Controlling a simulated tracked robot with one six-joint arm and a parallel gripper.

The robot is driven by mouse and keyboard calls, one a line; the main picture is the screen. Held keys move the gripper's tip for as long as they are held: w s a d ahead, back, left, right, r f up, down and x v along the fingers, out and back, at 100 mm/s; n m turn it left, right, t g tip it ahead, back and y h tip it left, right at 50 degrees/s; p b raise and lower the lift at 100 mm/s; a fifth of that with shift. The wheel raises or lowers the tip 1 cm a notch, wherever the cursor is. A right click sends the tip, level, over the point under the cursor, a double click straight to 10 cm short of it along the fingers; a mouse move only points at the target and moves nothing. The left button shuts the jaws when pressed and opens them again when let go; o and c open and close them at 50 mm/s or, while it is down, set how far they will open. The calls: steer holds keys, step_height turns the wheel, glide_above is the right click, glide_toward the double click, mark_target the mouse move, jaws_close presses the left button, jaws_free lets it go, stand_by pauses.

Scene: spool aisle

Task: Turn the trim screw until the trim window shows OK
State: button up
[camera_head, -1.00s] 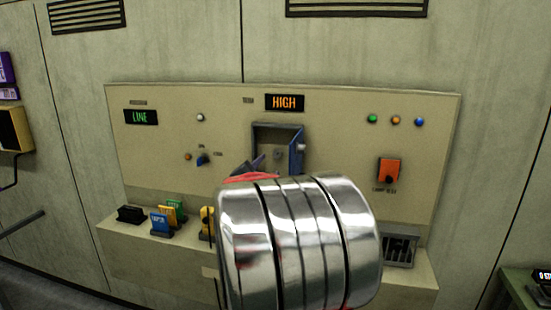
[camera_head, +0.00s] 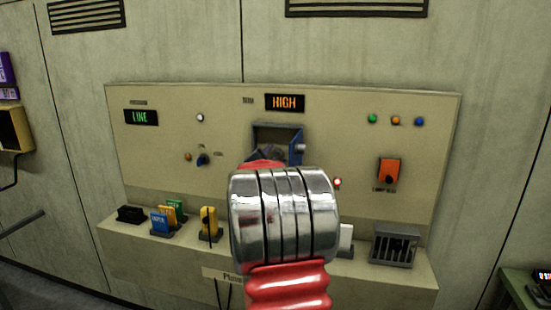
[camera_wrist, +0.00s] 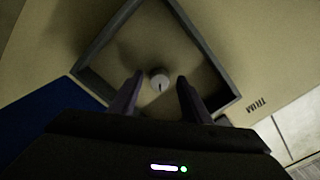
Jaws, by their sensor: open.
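The trim window (camera_head: 285,102) reads HIGH in orange letters at the top of the panel. In the wrist view the trim screw (camera_wrist: 159,78) is a small round pale head with a dark slot, inside the square frame (camera_wrist: 105,36). My gripper (camera_wrist: 158,86) is open, its two dark fingers either side of the screw in the picture; I cannot tell whether they touch it. In the head view my arm hides the screw.
Coloured blocks and a yellow piece (camera_head: 208,222) stand on the ledge at left, a grated box (camera_head: 395,246) at right.

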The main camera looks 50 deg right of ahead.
steer(key=shift+c, duration=0.3)
steer(key=c, duration=1)
steer(key=shift+n, duration=2.8)
steer(key=o, duration=1.1)
steer(key=shift+c, duration=0.2)
